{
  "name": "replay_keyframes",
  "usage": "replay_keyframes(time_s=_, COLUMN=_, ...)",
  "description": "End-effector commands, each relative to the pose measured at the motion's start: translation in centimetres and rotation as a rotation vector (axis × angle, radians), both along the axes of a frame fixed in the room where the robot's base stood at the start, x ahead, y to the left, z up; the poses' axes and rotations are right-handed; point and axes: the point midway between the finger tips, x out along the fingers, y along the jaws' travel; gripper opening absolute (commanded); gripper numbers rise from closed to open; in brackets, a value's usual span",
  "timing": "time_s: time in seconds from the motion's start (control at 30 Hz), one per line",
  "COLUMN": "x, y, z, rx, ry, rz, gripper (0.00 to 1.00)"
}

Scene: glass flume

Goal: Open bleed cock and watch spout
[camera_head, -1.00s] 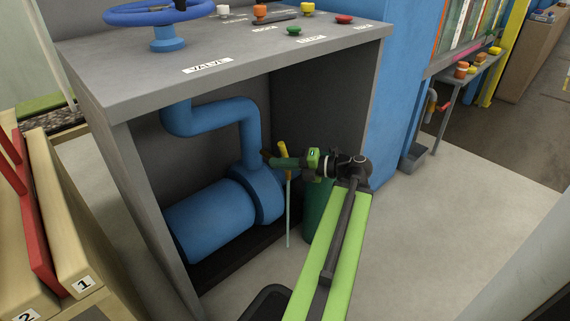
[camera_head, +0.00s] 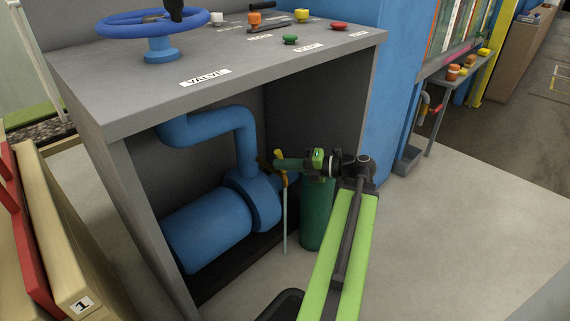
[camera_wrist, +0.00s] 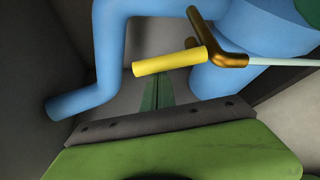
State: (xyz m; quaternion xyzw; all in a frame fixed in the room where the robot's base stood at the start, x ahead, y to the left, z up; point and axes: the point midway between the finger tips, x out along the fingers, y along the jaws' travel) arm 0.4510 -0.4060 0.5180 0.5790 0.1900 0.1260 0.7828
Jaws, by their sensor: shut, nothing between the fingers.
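The bleed cock has a brass elbow (camera_wrist: 232,50) and a yellow lever (camera_wrist: 170,62) beside the blue pump casing (camera_wrist: 265,25). In the head view the cock sits at the front of the blue pump (camera_head: 208,235), under the bench. A thin pale straight line (camera_head: 285,225), which looks like water, runs down from the spout; it also leaves the elbow in the wrist view (camera_wrist: 285,61). My gripper (camera_head: 279,163) is shut and empty, its tips close to the lever. In the wrist view its dark fingers (camera_wrist: 157,93) point at the lever; I cannot tell whether they touch.
The grey bench (camera_head: 130,80) with a blue handwheel (camera_head: 110,26) and coloured buttons stands over the pump. A green cylinder (camera_head: 316,215) stands under my forearm. Wooden blocks (camera_head: 55,240) are at left. The floor at right is clear.

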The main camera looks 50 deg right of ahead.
Motion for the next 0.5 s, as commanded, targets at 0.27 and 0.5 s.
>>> replay_keyframes(time_s=0.27, x=0.2, y=-1.7, z=0.6, rx=0.000, ry=0.000, rz=0.001, gripper=0.00)
replay_keyframes(time_s=0.5, x=0.2, y=-1.6, z=0.5, rx=0.000, ry=-0.001, rz=0.000, gripper=0.00)
